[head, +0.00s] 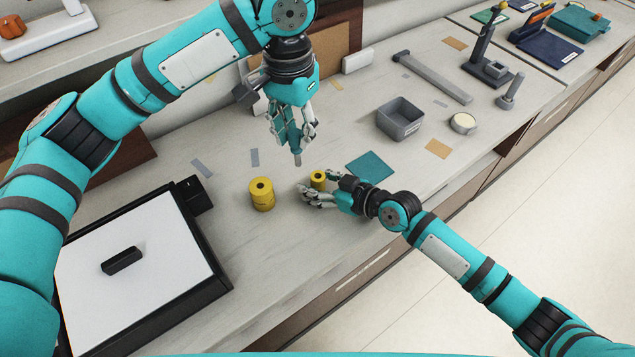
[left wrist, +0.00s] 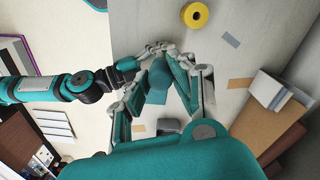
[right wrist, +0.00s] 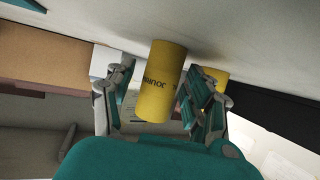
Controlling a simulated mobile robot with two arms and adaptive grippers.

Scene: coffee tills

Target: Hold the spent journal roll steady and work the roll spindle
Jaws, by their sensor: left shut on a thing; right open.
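A small yellow roll (head: 318,177), apparently the spent journal roll, stands upright on the counter. My open right gripper (head: 318,193) has its fingers to either side of it. In the right wrist view, the roll (right wrist: 160,85) bears dark lettering and stands between the open fingers (right wrist: 160,95); contact is unclear. The pin points down, above the counter and apart from both rolls.
A larger yellow roll (head: 261,200) stands just left of my right gripper. A teal mat (head: 378,161), a grey bin (head: 399,122) and a round tin (head: 463,124) lie to the right. A black-framed white panel (head: 140,300) fills the front left.

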